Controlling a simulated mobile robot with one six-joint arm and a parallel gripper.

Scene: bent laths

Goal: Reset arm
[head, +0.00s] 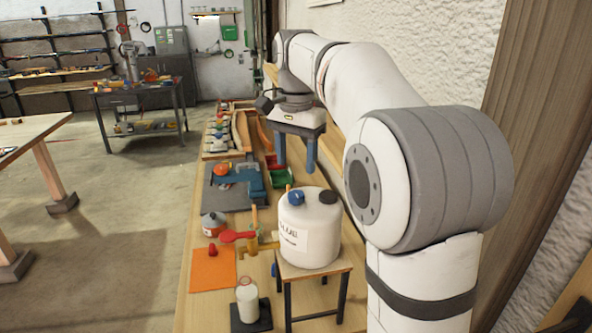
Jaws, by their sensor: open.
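My arm, white with grey joints, rises at the right and reaches forward over the workbench. My gripper (296,160) hangs from its end, pointing down, with two blue fingers apart. It is open and nothing shows between the fingers. It is above the bench, behind the white jug and to the right of the blue vise.
A white jug (309,240) with a blue cap stands on a small raised stand (318,281). A textured wall (440,45) runs along the right.

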